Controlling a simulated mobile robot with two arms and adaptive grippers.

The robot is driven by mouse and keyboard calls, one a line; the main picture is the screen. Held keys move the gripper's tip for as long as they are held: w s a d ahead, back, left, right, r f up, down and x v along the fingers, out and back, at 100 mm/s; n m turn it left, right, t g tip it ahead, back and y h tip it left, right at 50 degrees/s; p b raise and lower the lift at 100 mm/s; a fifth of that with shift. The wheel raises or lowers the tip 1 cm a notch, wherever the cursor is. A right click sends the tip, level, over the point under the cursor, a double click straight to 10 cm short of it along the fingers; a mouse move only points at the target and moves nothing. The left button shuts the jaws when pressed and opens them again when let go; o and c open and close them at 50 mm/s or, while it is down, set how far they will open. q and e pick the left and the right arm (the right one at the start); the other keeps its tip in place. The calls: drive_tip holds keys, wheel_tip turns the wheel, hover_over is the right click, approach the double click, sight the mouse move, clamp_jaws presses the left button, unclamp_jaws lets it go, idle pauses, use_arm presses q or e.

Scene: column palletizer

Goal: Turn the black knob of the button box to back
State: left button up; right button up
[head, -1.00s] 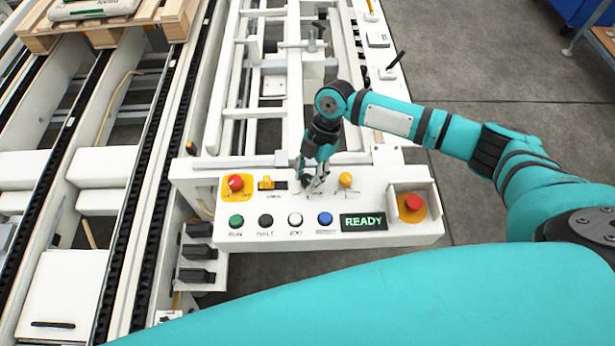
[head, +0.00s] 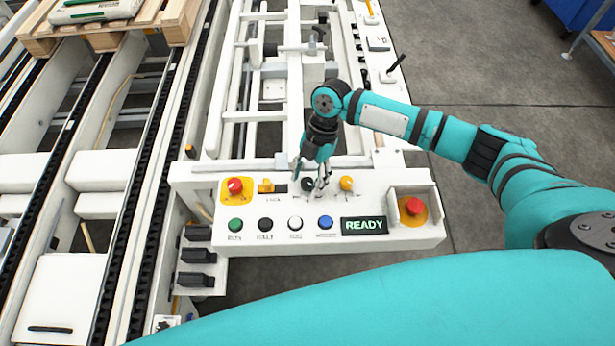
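The button box (head: 375,187) is a white panel in the middle of the head view. Its black knob (head: 308,184) sits in the upper row, between a yellow selector on the left and a yellow knob on the right. The knob is partly covered by my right gripper, and which way it points is too small to tell. My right gripper (head: 311,177) is right at the knob from above, its fingers spread with the knob showing between them. Whether a finger touches it I cannot tell. My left gripper is not in view.
A red button (head: 235,185) on yellow is at the upper left of the panel, and a red emergency button (head: 413,206) is at the right. Green, black, white and blue buttons line the front row beside a READY display (head: 364,225). Conveyor rails (head: 150,190) run on the left.

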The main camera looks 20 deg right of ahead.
drive_tip(key=shift+r, duration=0.2)
drive_tip(key=v, duration=1.1)
drive_tip(key=shift+d+r, duration=0.15)
drive_tip(key=shift+r, duration=0.05)
drive_tip(key=shift+w, duration=0.1)
